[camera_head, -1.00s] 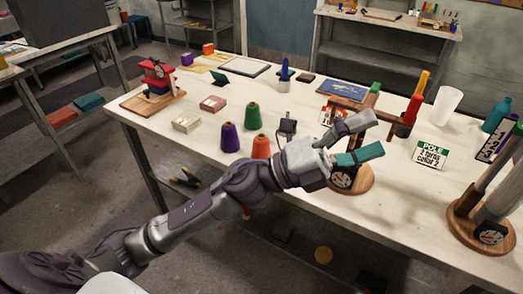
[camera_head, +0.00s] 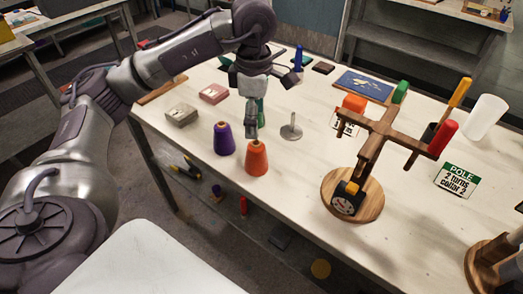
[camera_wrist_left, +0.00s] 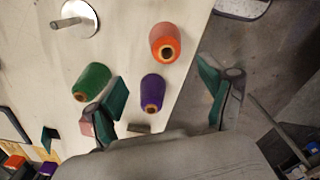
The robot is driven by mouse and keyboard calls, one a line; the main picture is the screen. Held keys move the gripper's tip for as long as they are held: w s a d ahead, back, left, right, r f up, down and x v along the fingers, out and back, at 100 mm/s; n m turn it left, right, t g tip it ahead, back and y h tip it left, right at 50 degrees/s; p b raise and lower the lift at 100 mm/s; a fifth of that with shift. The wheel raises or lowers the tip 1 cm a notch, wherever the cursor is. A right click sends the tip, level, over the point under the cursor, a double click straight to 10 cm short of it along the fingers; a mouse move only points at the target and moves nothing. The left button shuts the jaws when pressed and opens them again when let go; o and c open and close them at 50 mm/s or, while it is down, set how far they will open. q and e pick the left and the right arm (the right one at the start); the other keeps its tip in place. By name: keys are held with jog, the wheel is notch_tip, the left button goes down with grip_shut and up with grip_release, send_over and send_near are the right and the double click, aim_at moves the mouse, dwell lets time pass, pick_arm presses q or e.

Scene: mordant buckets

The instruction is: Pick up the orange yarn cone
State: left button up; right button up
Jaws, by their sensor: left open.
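The orange yarn cone (camera_head: 257,160) stands upright near the table's front edge; it also shows near the top of the left wrist view (camera_wrist_left: 165,42). My left gripper (camera_head: 252,125) points down just above and behind it in the head view, open and empty. In the left wrist view its two teal-padded fingers are spread wide, and the orange cone lies beyond the fingertips. The purple cone (camera_head: 223,140) stands left of the orange one and appears between the fingers in the wrist view (camera_wrist_left: 153,93). My right gripper is not in view.
The green cone (camera_wrist_left: 92,80) stands close by, mostly hidden by my gripper in the head view. A metal disc with a rod (camera_head: 291,130) stands right of the cones. A wooden stand with arms (camera_head: 352,195) is farther right. Small boxes (camera_head: 214,93) lie behind the cones.

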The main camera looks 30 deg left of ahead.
aim_at(255, 146)
pick_arm(q)
jog(key=f, duration=0.2)
jog(key=f+p, duration=0.1)
jog(key=f, duration=0.5)
jog(key=shift+s+d, duration=0.2)
jog(key=shift+s, duration=0.15)
notch_tip(255, 146, down, 2)
jog(key=shift+s+d+f+p, duration=0.1)
jog(key=shift+f+p, duration=0.15)
jog(key=shift+p, duration=0.25)
jog(key=shift+f, duration=0.55)
jog(key=c, duration=1.3)
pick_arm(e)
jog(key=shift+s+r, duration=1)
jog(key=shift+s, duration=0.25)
